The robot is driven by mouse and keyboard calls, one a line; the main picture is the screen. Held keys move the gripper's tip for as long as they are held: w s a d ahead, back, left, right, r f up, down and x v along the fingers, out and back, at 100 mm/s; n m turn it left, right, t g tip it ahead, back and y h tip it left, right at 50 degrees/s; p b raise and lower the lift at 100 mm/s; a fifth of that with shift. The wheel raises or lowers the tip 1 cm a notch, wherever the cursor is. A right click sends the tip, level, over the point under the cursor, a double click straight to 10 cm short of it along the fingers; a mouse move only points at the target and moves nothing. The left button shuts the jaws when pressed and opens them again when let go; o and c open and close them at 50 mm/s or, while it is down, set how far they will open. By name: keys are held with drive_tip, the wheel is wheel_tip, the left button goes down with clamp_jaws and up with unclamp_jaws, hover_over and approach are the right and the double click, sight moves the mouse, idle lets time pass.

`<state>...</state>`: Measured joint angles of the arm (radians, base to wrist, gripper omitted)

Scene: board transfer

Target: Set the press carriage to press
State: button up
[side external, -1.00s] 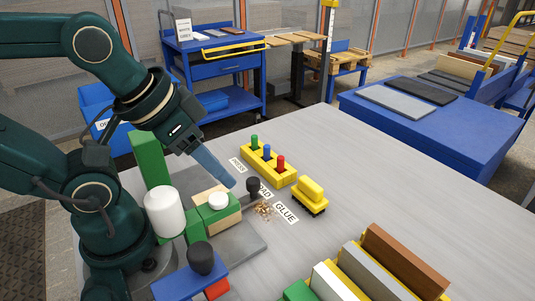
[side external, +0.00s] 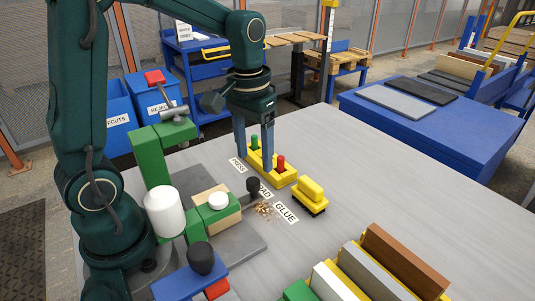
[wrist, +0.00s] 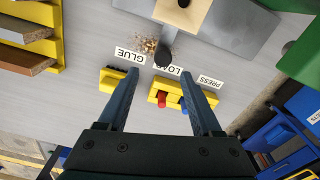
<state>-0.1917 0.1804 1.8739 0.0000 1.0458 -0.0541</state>
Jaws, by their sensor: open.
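A black knob (side external: 253,186) stands near the middle of three labels, PRESS (side external: 238,165), LOAD (side external: 264,190) and GLUE (side external: 286,213). It looks like the carriage handle, in front of the grey base plate (side external: 250,246). In the wrist view the knob (wrist: 166,57) lies by the LOAD label. A wooden block with green parts and a white disc (side external: 218,200) sits on the plate by the green press column (side external: 150,158). My gripper (side external: 254,164) points down, open and empty, above the yellow peg block (side external: 281,179). I cannot tell its exact height.
The peg block holds green (side external: 254,142) and red (side external: 281,163) pegs; a blue one (wrist: 184,108) shows in the wrist view. Wood shavings (side external: 265,209) lie near the knob. A yellow rack (side external: 350,270) of boards stands in front.

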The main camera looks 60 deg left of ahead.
sight(253, 180)
drive_tip(key=shift+s+a+f, duration=0.15)
drive_tip(key=shift+f, duration=3)
clamp_jaws()
drive_tip(key=shift+r, duration=0.1)
